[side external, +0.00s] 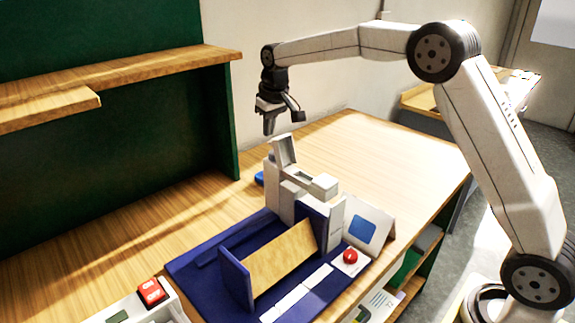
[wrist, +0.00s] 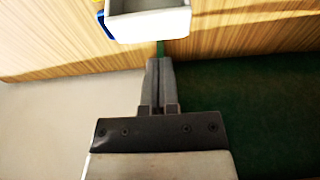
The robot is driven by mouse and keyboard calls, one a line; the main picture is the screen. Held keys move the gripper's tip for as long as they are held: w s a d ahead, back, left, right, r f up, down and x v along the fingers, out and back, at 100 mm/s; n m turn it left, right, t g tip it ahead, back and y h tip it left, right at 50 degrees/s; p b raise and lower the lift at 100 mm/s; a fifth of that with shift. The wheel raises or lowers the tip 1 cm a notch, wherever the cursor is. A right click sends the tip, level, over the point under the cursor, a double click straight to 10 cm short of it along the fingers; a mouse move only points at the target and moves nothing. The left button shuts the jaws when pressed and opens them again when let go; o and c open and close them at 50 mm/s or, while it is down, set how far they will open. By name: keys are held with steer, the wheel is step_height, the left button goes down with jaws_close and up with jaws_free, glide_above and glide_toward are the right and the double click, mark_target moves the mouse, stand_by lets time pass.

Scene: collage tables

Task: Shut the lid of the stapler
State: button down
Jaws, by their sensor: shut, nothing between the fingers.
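No plain stapler shape can be made out. A grey-white device (side external: 289,202) stands at the back of a dark blue base (side external: 205,285) in the side view, with a lid-like flap (side external: 284,150) standing up and open on its top. Whether this is the stapler I cannot tell. My gripper (side external: 268,133) points down with its fingers together and empty, above and just behind the raised flap, apart from it. In the wrist view, my gripper's fingertips (wrist: 159,61) are just below a white open-topped box part (wrist: 150,25), probably the same device.
The blue base carries a slanted wooden board (side external: 280,258), a panel with a blue square (side external: 366,229) and a red button (side external: 350,256). A box with a red switch (side external: 151,291) is at the front left. A wooden shelf (side external: 150,69) overhangs the left.

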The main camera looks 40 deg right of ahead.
steer(key=shift+f, duration=0.35)
steer(key=shift+s, duration=0.2)
steer(key=shift+s+r, duration=0.2)
steer(key=shift+s, duration=1)
steer(key=shift+s+r, duration=0.25)
steer(key=shift+s, duration=0.9)
steer(key=shift+s+r, duration=0.2)
steer(key=shift+s, duration=1)
steer(key=shift+r, duration=2.5)
steer(key=shift+s+f, duration=0.1)
